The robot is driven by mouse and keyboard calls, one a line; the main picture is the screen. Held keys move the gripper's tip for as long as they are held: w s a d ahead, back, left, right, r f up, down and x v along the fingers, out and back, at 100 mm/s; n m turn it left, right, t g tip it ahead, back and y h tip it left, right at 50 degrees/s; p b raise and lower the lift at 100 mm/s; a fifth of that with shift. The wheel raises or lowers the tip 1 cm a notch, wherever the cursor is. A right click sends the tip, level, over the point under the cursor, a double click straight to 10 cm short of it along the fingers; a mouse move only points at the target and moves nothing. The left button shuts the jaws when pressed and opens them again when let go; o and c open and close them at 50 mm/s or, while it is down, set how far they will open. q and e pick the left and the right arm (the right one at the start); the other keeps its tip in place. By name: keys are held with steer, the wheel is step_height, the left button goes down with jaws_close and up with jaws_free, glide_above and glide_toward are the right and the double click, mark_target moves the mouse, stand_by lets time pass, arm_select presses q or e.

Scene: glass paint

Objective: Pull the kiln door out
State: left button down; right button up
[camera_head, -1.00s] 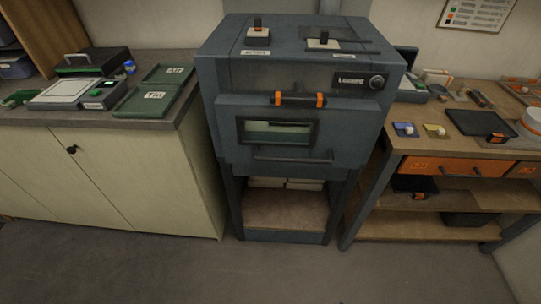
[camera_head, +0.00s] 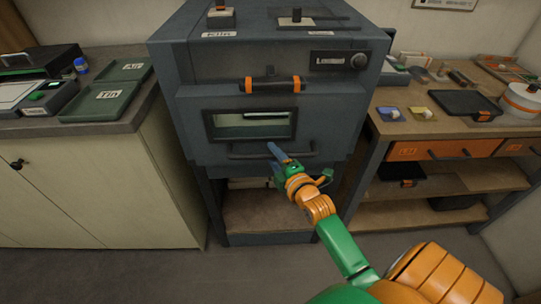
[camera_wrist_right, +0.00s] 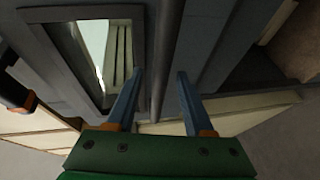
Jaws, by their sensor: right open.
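The dark blue-grey kiln (camera_head: 335,95) stands in the middle of the head view. Its door (camera_head: 190,125) looks closed and has a window (camera_head: 250,126). A dark bar handle (camera_head: 240,154) runs across below the window. The bar also shows in the right wrist view (camera_wrist_right: 169,40), beside the window (camera_wrist_right: 95,40). My right gripper (camera_head: 276,150) is at the bar. In the right wrist view my right gripper (camera_wrist_right: 160,75) is open, and the bar lies between the lines of its two fingers. I cannot tell whether they touch it. My left gripper is out of view.
An orange-black handle (camera_head: 272,84) sits higher on the kiln front. A counter with green trays (camera_head: 105,102) stands at left. A wooden bench with orange drawers (camera_head: 445,149) stands close at right. The floor in front of the kiln is clear.

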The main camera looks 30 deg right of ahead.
steer(key=shift+w+f, duration=0.1)
steer(key=shift+w, duration=0.25)
steer(key=shift+s, duration=0.1)
steer(key=shift+c, duration=0.4)
jaws_close()
stand_by(0.8)
